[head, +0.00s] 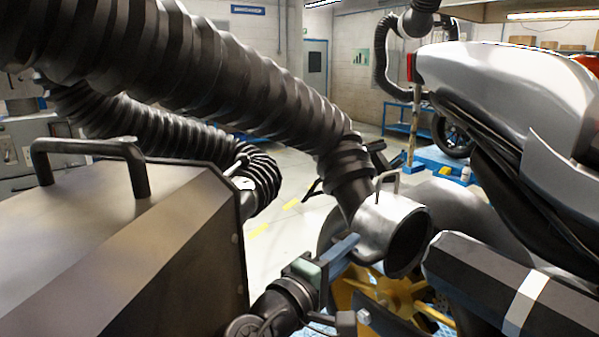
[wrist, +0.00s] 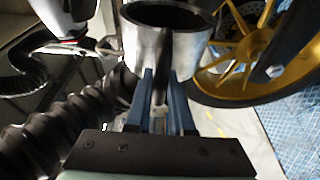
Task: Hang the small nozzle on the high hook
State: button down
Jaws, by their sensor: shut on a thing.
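The small nozzle (head: 375,226) is a short silver metal cup on the end of a thick black ribbed hose. Its dark mouth faces right, and a thin wire loop stands on its top. My gripper (head: 343,250), with blue fingers, comes from below left and is shut on the nozzle at its near side. In the wrist view the nozzle (wrist: 140,46) is just ahead of the blue fingers, with a dark strip between them; the exact contact is hard to see. I cannot make out the high hook for certain in either view.
A large metal box (head: 110,240) with a black handle fills the left front. The black hose (head: 250,85) crosses above it. A motorcycle (head: 500,75) is close on the right, with a yellow wheel (head: 385,295) and a dark exhaust (head: 470,275) near the nozzle. Open floor shows behind.

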jog(key=shift+a+r, duration=0.2)
jog(key=s+a+r+p, duration=0.2)
jog(key=s+a, duration=0.3)
jog(key=a, duration=0.3)
jog(key=shift+s+r+p, duration=0.25)
jog(key=shift+r+p, duration=0.15)
jog(key=shift+p, duration=0.1)
dwell(1.2)
